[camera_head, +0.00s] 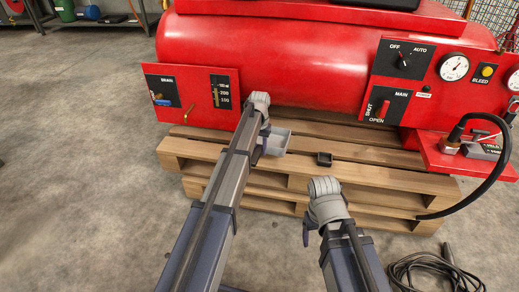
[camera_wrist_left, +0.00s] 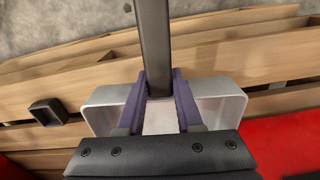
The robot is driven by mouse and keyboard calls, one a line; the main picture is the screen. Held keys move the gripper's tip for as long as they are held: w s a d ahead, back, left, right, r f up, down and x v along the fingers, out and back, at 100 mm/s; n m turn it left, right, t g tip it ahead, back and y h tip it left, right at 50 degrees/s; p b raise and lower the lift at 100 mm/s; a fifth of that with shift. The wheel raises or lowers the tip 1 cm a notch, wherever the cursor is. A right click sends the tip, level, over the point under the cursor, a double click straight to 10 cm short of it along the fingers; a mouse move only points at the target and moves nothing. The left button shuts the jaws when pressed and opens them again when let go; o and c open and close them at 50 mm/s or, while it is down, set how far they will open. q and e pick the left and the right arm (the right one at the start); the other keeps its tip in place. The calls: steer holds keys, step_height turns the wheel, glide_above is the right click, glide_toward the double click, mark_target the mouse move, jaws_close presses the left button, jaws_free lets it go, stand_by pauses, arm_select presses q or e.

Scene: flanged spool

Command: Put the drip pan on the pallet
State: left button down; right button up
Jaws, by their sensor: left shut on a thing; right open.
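The drip pan looks like a shallow light-grey open box (camera_head: 277,141) just right of my left gripper (camera_head: 263,135), over the front part of the wooden pallet (camera_head: 400,181). In the left wrist view the pan (camera_wrist_left: 232,106) spans the middle. There the purple fingers of my left gripper (camera_wrist_left: 160,112) are closed around a dark bar running to the top edge, seemingly the pan's handle. I cannot tell whether the pan touches the boards. My right gripper (camera_head: 308,232) is open and empty in front of the pallet; its fingers are partly hidden.
A small black square tray (camera_head: 324,159) sits on the pallet right of the pan. A red tank (camera_head: 270,60) with panels and gauges stands behind, over the pallet. A black hose (camera_head: 492,178) curves down at the right. Coiled cable (camera_head: 425,270) lies on the floor. Boards between are bare.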

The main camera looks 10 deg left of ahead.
mark_target(259, 147)
arm_select(q)
step_height(259, 147, up, 5)
steer(key=p, duration=0.3)
steer(key=shift+p, duration=0.3)
